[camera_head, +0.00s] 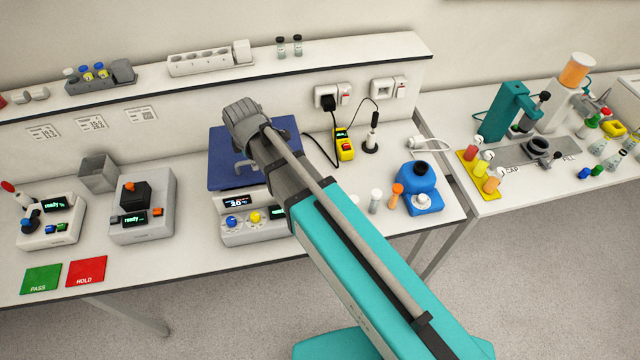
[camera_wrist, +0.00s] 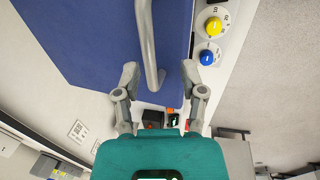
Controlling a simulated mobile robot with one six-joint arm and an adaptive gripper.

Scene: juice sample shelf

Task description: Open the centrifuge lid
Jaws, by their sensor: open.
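The centrifuge has a white body (camera_head: 232,238) and a blue lid (camera_head: 222,178) that appears to lie down over its top. A grey bar handle (camera_head: 238,164) is on the lid. In the wrist view the lid (camera_wrist: 90,40) fills the upper left, and the handle (camera_wrist: 147,40) runs down to a bent end. My gripper (camera_wrist: 160,70) is open, with one finger on each side of the handle's lower end. No contact shows, and I cannot tell how far apart in depth they are.
A grey device with a black block (camera_head: 140,205) stands left of the centrifuge. A blue device (camera_head: 420,190) and small vials (camera_head: 376,200) stand to its right. A yellow meter (camera_head: 344,145) with a cable sits behind. The wall shelf (camera_head: 330,62) runs along the back.

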